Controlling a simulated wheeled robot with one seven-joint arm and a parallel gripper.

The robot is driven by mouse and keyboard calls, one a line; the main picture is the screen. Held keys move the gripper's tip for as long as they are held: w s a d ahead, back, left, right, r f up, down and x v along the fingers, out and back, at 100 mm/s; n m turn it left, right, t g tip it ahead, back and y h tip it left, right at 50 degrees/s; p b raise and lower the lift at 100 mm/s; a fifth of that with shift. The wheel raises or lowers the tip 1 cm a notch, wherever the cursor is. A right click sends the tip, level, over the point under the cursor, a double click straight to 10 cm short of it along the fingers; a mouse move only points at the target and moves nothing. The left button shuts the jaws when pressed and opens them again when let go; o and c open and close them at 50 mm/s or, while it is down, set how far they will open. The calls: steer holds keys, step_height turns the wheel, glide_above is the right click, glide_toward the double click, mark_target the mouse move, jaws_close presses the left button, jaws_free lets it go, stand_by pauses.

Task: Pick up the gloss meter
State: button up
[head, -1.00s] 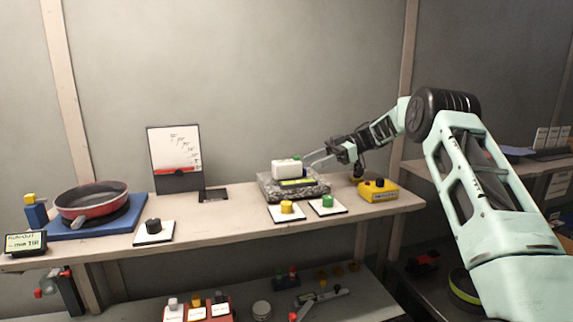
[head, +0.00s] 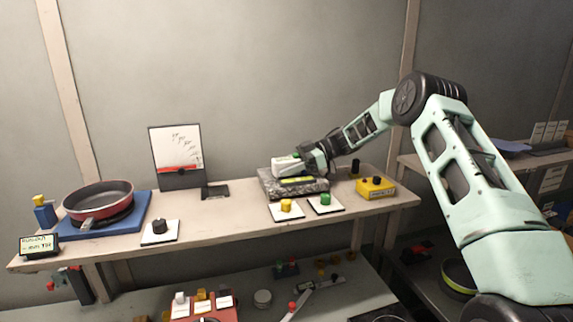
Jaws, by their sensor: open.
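The gloss meter looks to be the small white box (head: 284,165) with a green detail on top, resting on a grey speckled stone block (head: 268,188) on the shelf. My gripper (head: 304,163) comes in from the right, low over the block, with its open fingers at the right end of the white box. The fingers partly hide that end. I cannot tell whether they touch the box or reach around it.
White plates with a yellow knob (head: 286,206) and a green knob (head: 325,199) lie in front of the block. A yellow box (head: 376,188) stands to the right, a dark upright piece (head: 355,166) behind it. A red pan (head: 98,202) sits far left. Shelf between is mostly clear.

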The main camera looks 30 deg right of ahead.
steer(key=c, duration=1)
steer(key=shift+c, duration=0.2)
